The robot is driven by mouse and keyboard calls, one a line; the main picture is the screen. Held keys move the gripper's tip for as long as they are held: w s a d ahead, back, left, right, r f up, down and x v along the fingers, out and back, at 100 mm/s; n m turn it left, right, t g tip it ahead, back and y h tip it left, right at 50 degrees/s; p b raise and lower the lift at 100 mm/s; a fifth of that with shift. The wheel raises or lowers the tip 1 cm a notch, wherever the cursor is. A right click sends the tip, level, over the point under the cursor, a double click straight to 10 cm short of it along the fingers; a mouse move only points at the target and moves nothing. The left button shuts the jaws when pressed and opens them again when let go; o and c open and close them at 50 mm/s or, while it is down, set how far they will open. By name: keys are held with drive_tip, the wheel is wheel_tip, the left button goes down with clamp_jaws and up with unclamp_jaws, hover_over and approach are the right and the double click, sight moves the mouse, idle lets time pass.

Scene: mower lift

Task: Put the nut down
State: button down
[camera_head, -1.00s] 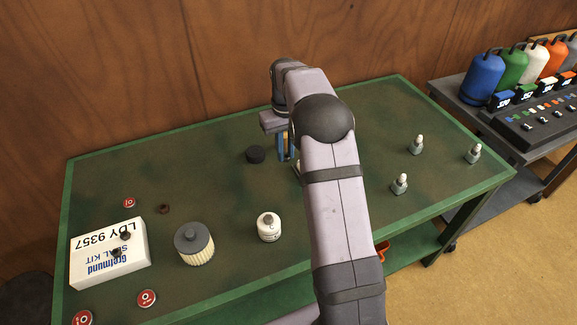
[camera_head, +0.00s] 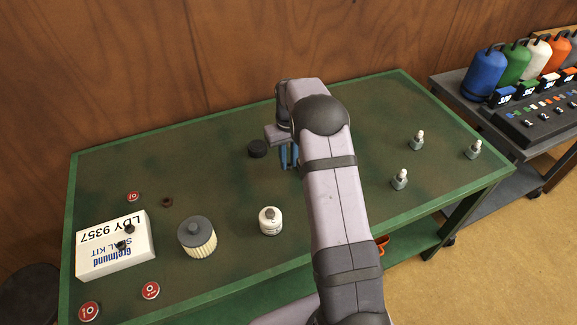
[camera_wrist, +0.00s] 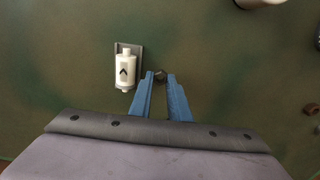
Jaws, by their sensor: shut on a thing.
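My gripper's blue fingers (camera_wrist: 162,84) are shut on a small dark nut (camera_wrist: 160,75) held between their tips in the wrist view. The nut cannot be made out there. In the wrist view a white cylinder with a dark arrow mark on a grey plate (camera_wrist: 127,68) is just left of the fingertips. I cannot tell whether the nut touches the table.
A white canister (camera_head: 270,220), a filter (camera_head: 197,237) and a seal kit box (camera_head: 113,262) with small dark nuts on top are at the left. A loose brown nut (camera_head: 168,202) lies behind them.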

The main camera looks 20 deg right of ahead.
sight(288, 164)
drive_tip(key=shift+f+p, duration=0.4)
drive_tip(key=shift+f, duration=1.3)
drive_tip(key=shift+f, duration=0.15)
drive_tip(key=c, duration=1.7)
unclamp_jaws()
drive_tip(key=shift+o, duration=0.2)
wheel_tip(288, 164, up, 12)
drive_tip(key=b, duration=0.3)
